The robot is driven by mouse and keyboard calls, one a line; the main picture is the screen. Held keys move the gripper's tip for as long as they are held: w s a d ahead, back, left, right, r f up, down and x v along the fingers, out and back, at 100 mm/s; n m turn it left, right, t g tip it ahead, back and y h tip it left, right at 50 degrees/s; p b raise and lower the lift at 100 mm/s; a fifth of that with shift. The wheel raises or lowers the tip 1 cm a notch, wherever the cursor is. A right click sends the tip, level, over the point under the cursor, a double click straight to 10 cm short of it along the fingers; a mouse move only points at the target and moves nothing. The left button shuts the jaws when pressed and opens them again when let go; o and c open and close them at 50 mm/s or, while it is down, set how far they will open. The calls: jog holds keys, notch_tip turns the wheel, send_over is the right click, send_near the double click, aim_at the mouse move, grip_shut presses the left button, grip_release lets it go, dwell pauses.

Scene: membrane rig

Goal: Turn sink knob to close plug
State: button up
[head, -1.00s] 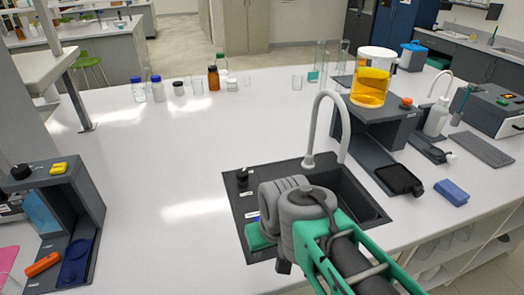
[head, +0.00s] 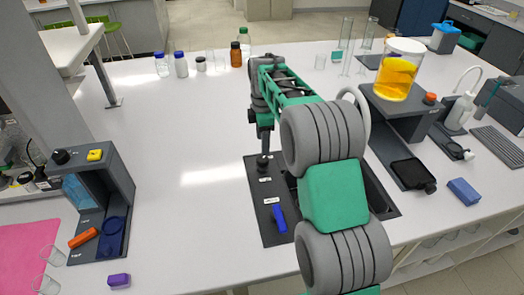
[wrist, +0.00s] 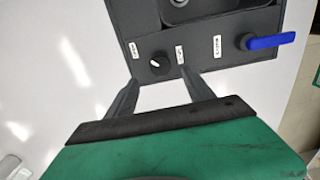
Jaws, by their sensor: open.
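The sink knob (wrist: 160,63) is small, round and black, with a light pointer mark. It sits on the dark sink panel (wrist: 125,15) between two white labels too small to read. In the head view the knob (head: 263,163) is at the panel's back left corner, partly hidden under my gripper (head: 264,145). In the wrist view my gripper (wrist: 160,77) is open and empty. Its two fingertips are apart, on either side of the knob in the picture and slightly short of it. I cannot tell whether they touch it. The plug is hidden.
A blue lever (head: 279,218) is on the same panel, nearer the front. My arm hides much of the basin and faucet (head: 358,105). A stand with an orange-filled beaker (head: 397,72) is to the right.

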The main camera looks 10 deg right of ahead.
aim_at(262, 158)
notch_tip(262, 158, down, 8)
jog(key=shift+r+p, duration=0.2)
jog(key=shift+p, duration=0.7)
jog(key=shift+c, duration=0.2)
grip_shut()
